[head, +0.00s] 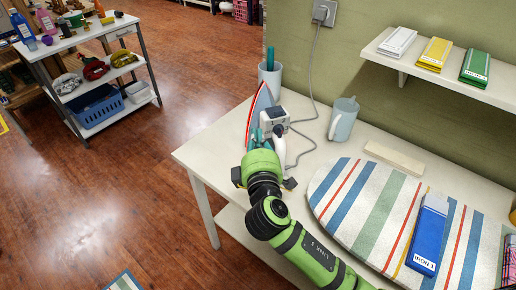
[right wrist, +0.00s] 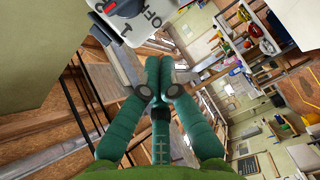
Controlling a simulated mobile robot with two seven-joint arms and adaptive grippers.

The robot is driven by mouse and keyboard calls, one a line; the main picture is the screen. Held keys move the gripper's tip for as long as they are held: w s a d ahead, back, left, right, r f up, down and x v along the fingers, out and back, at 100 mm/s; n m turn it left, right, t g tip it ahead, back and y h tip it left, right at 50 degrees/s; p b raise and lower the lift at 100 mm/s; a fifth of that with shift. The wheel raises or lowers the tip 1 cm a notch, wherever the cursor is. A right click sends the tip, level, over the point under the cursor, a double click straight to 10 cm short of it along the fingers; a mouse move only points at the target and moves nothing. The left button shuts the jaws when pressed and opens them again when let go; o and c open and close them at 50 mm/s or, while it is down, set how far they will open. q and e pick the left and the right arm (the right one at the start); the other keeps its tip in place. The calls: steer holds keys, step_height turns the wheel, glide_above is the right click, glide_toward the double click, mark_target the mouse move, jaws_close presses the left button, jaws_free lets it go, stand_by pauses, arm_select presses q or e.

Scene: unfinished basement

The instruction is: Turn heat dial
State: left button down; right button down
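A clothes iron (head: 258,106) stands on its heel at the left end of the white table (head: 215,150), with a pale panel (head: 274,118) facing my arm. Contact cannot be told. My left gripper is not in view.
A light blue mug (head: 343,120) stands right of the iron. A grey cord runs up to the wall outlet (head: 324,12). A striped board (head: 390,210) carries a blue box (head: 428,236). A shelf (head: 440,75) holds several boxes.

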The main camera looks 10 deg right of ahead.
mark_target(274, 126)
steer(key=d, duration=0.2)
steer(key=shift+d+f, duration=0.2)
steer(key=shift+d, duration=0.2)
steer(key=shift+d+f+p, duration=0.15)
steer(key=shift+d+p, duration=0.2)
steer(key=shift+d, duration=0.15)
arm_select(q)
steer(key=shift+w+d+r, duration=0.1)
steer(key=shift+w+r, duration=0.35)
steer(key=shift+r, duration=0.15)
arm_select(e)
steer(key=shift+d+r+m+p, duration=0.2)
steer(key=shift+d+m+p, duration=0.3)
steer(key=shift+m, duration=0.2)
steer(key=shift+r+m+g+p, duration=0.35)
steer(key=shift+m+g+p, duration=0.15)
steer(key=shift+m+p, duration=0.6)
steer(key=shift+d+m+y, duration=0.1)
steer(key=shift+m+y, duration=0.2)
steer(key=shift+m, duration=0.1)
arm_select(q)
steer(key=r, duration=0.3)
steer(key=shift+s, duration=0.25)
arm_select(e)
steer(key=shift+f, duration=0.2)
